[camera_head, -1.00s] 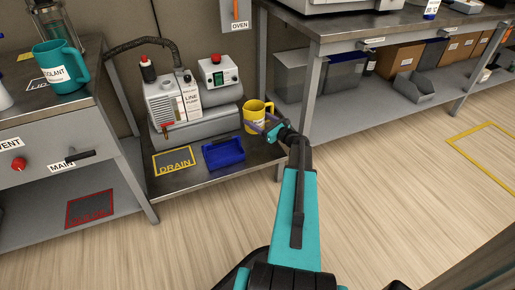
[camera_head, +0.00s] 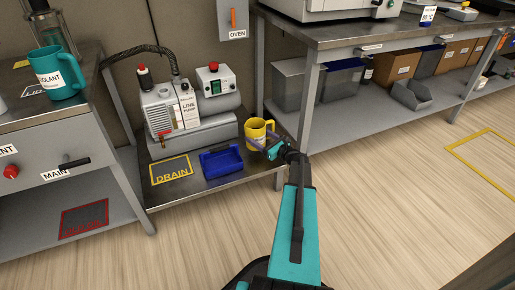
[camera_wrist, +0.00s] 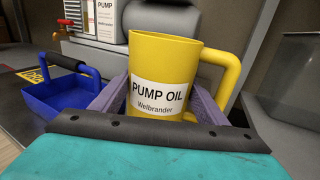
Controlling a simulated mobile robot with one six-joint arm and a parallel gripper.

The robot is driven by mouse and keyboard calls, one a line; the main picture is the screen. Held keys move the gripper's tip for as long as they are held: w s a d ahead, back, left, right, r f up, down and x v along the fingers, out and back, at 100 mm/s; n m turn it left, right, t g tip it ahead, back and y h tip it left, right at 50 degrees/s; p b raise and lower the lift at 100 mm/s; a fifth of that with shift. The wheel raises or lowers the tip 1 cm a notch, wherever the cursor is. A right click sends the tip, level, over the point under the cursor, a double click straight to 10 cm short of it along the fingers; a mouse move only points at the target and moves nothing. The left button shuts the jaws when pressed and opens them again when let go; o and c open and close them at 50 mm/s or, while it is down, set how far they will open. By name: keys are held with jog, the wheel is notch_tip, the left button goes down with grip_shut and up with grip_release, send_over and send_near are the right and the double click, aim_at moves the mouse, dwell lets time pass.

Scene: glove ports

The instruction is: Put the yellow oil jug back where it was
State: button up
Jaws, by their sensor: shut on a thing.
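The yellow oil jug (camera_head: 257,131) is upright at the right end of the low metal shelf, right of the vacuum pump. In the wrist view the jug (camera_wrist: 160,65) reads "PUMP OIL Welbrander", with its handle to the right. My gripper (camera_head: 263,142) reaches it from the front right. In the wrist view its two purple-grey fingers lie on either side of the jug's lower body, shut on it. The jug's base is hidden behind the gripper, so I cannot tell whether it touches the shelf.
A blue tray (camera_head: 221,163) sits left of the jug, beside the yellow DRAIN outline (camera_head: 171,171). The line pump (camera_head: 170,108) stands behind them. A table leg (camera_head: 308,100) is close on the right. A teal coolant jug (camera_head: 60,75) stands on the left bench.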

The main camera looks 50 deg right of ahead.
jog(key=shift+f, duration=0.15)
jog(key=shift+f+b, duration=1.05)
jog(key=shift+f, duration=1.35)
jog(key=shift+f, duration=0.1)
jog(key=o, duration=1.5)
jog(key=shift+f, duration=0.1)
jog(key=shift+o, duration=0.2)
